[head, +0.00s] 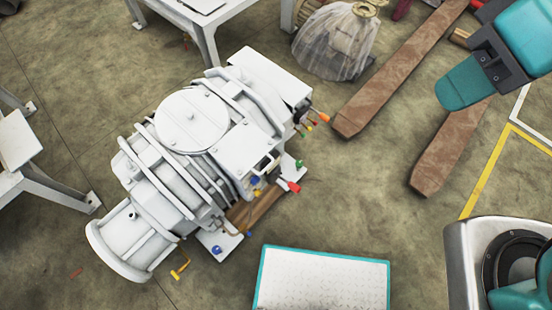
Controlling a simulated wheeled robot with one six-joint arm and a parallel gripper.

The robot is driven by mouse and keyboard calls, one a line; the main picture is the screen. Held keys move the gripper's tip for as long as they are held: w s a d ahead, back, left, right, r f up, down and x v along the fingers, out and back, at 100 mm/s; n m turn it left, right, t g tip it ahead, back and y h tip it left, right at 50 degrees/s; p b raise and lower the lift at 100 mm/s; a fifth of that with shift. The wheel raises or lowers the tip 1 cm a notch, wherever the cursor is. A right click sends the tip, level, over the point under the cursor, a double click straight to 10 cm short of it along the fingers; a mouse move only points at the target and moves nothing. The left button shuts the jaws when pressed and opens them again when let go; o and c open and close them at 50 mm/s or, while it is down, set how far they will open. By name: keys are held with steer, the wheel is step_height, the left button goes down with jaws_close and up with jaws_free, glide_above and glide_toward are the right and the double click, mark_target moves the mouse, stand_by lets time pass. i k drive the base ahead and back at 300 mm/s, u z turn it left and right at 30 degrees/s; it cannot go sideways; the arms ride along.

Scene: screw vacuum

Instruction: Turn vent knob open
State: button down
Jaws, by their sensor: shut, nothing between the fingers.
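The white screw vacuum machine (195,130) lies on the floor at the left and middle. Small coloured knobs and handles sit on its right side: an orange one (323,117), a red one (293,187), a blue one (256,181) and small red, green and yellow ones beside the orange one. I cannot tell which of these is the vent knob, nor whether it is turned. My gripper (462,84) is at the upper right, its teal end pointing left toward the machine. It is shut and empty, well apart from the knobs, and touches nothing.
Brown beams (392,78) lie on the floor between the machine and my gripper. A teal-edged white board (322,283) is at the bottom. A wrapped bundle (336,42) and a white table (205,28) stand behind.

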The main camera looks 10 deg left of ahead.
mark_target(258, 192)
steer(key=k, duration=0.4)
steer(key=z, duration=1.15)
steer(key=i, duration=0.85)
steer(key=u, duration=2.5)
